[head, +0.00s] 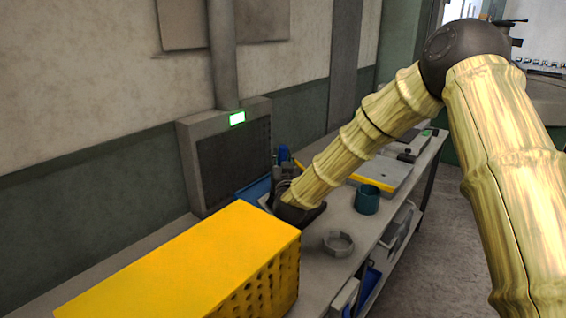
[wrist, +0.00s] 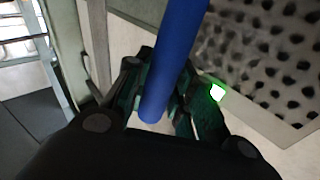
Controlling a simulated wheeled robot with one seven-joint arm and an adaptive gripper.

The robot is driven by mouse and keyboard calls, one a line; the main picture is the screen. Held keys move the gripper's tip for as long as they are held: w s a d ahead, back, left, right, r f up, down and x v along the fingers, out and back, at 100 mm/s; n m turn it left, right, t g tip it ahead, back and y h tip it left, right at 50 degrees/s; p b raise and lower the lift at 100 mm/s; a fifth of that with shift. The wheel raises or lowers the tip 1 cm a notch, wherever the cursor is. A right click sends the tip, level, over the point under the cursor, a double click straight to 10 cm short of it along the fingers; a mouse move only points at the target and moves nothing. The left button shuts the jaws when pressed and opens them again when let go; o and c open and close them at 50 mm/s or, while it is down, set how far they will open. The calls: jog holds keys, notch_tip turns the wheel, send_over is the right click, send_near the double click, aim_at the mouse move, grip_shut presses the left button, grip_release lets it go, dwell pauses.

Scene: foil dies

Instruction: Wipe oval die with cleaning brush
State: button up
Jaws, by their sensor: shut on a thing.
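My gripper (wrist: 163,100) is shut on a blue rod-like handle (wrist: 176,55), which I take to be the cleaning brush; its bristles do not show. In the head view my gripper (head: 282,172) is over the bench near the wall, left of the teal cup, with a bit of the blue handle (head: 283,152) above it. I cannot make out the oval die for certain. A grey faceted ring (head: 338,244) lies on the bench in front of my gripper.
A yellow perforated box (head: 190,260) fills the near bench. A teal cup (head: 367,199) and a grey plate with a yellow edge (head: 385,173) stand to the right. A grey vent box (head: 225,155) with a green light is against the wall. A blue tray (head: 254,190) is partly hidden.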

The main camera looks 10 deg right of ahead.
jog(key=s+d+f+b, duration=0.2)
jog(key=s+d+f, duration=0.1)
jog(key=s+d, duration=0.1)
jog(key=shift+s+d+f+b, duration=0.35)
dwell(0.8)
jog(key=shift+r, duration=0.15)
jog(key=shift+s+d+r+p, duration=0.35)
jog(key=shift+r+p, duration=0.1)
jog(key=shift+r, duration=0.4)
jog(key=shift+s+d+r+p, duration=0.3)
jog(key=shift+s+r+p, duration=0.1)
jog(key=shift+r, duration=0.45)
jog(key=shift+s+d+r+p, duration=0.35)
jog(key=shift+r+p, duration=0.1)
jog(key=shift+r, duration=0.4)
jog(key=shift+w, duration=0.1)
